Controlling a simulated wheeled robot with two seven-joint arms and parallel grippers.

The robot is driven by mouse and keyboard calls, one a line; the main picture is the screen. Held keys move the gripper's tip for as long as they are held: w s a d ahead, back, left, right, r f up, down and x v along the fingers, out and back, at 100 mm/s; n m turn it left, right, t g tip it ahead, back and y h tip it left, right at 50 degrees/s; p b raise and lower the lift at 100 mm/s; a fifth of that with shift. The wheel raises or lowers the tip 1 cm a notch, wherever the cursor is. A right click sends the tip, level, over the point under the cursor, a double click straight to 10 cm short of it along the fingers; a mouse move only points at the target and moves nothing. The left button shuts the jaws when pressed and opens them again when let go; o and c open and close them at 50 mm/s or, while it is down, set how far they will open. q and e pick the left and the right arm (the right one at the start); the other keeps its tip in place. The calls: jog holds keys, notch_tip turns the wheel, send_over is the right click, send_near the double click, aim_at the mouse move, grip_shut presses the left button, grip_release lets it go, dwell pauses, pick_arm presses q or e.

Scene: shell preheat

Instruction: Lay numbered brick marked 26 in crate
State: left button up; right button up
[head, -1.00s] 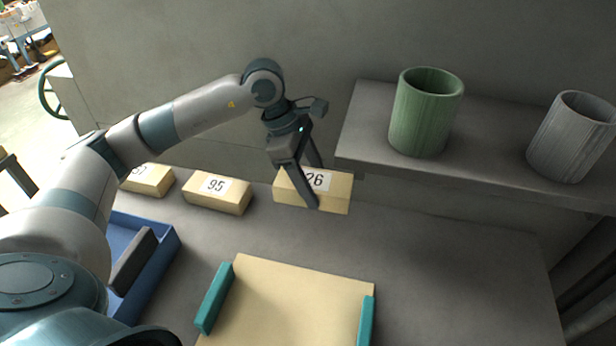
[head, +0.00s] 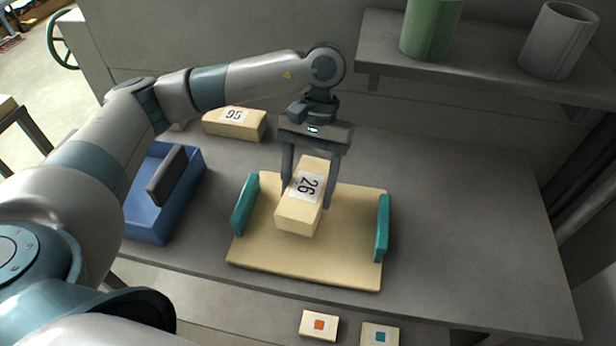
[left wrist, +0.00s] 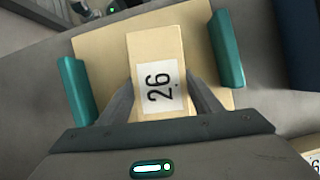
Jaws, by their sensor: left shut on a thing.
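The cream brick marked 26 (head: 312,178) is between the two fingers of my left gripper (head: 308,196), which is shut on it. The brick is over the middle of a cream board with teal handles; I cannot tell whether it touches the board. In the left wrist view the brick (left wrist: 157,45) lies between the fingers (left wrist: 160,92) with its label facing the camera. The blue crate (head: 150,222) with a dark grey handle stands to the left of the board. My right gripper is not in view.
The cream board (head: 300,270) lies on the grey table. The brick marked 95 (head: 233,130) is behind, to the left. A shelf (head: 480,65) at the back right holds a green cup (head: 428,30) and a grey cup (head: 560,45). The table's right side is clear.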

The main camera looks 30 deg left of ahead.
pick_arm(q)
jog(key=shift+s+m+y, duration=0.3)
jog(key=shift+s+m, duration=0.25)
jog(key=shift+m, duration=0.05)
jog(key=shift+f, duration=0.1)
